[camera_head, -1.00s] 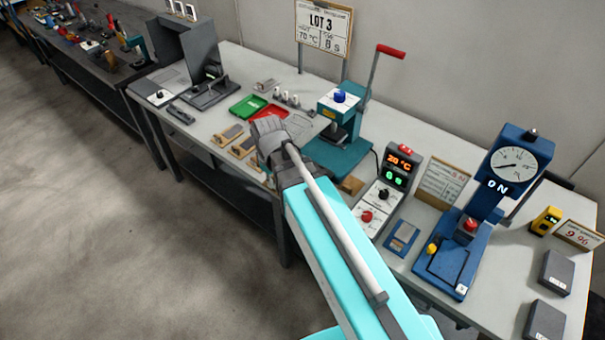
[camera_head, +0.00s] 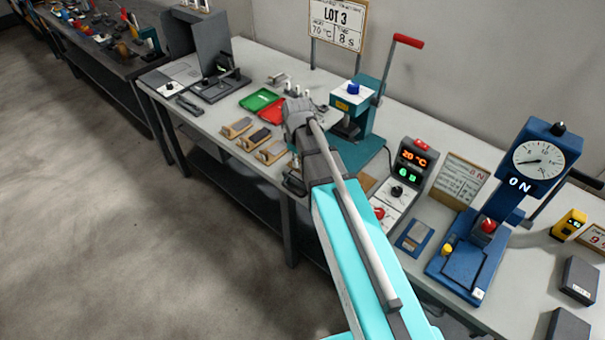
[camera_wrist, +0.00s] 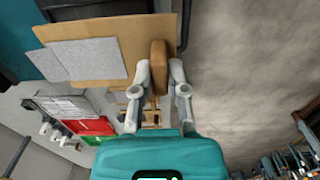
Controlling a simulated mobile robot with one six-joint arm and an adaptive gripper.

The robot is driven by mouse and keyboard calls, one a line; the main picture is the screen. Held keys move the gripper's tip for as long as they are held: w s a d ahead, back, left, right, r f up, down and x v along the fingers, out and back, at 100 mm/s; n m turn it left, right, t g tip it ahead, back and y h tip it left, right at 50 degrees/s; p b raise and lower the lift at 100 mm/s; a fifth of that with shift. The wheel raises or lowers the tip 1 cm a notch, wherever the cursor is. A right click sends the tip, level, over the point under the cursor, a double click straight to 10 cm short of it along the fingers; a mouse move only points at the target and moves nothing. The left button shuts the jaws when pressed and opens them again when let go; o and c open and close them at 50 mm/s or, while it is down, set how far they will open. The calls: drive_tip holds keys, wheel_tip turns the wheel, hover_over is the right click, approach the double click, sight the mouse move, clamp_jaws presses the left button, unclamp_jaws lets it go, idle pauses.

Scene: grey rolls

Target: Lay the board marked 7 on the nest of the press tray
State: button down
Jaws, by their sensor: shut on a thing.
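In the wrist view my gripper (camera_wrist: 158,72) is shut on a brown wooden block (camera_wrist: 158,55) at the edge of a tan plate, which looks like the handle of the press tray (camera_wrist: 125,30). Two grey rectangular pads (camera_wrist: 92,60) lie on the tray; no number is readable on them. The teal press (camera_head: 352,120) stands behind my arm in the head view, and its base shows at the upper left of the wrist view. Three small wooden pieces with inset plates (camera_head: 254,138) lie on the bench left of my arm; their marks are too small to read.
A green tray (camera_head: 260,99) and a red tray (camera_head: 277,109) lie behind the wooden pieces. A controller (camera_head: 408,165) reading 20 °C and a blue force gauge stand (camera_head: 510,190) are to the right. The bench's front edge runs close below my gripper.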

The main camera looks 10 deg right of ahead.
drive_tip(key=shift+w+d+f+b, duration=0.25)
drive_tip(key=shift+w+f+b, duration=0.15)
drive_tip(key=shift+f, duration=0.15)
drive_tip(key=shift+w+d+f+b, duration=0.35)
drive_tip(key=shift+f+b, duration=0.1)
drive_tip(key=shift+f, duration=0.15)
drive_tip(key=shift+w+d+f+b, duration=0.2)
drive_tip(key=shift+w+f+b, duration=0.2)
drive_tip(key=shift+f, duration=0.15)
drive_tip(key=shift+w+d+f+b, duration=0.15)
drive_tip(key=shift+w+f+b, duration=0.05)
drive_tip(key=shift+f+b, duration=0.2)
drive_tip(key=shift+w+d+f+b, duration=0.15)
drive_tip(key=shift+f+b, duration=0.2)
drive_tip(key=shift+s+f+b, duration=0.1)
drive_tip(key=shift+f+b, duration=1.15)
drive_tip(key=shift+f, duration=0.15)
drive_tip(key=c, duration=0.7)
unclamp_jaws()
drive_tip(key=shift+o, duration=0.2)
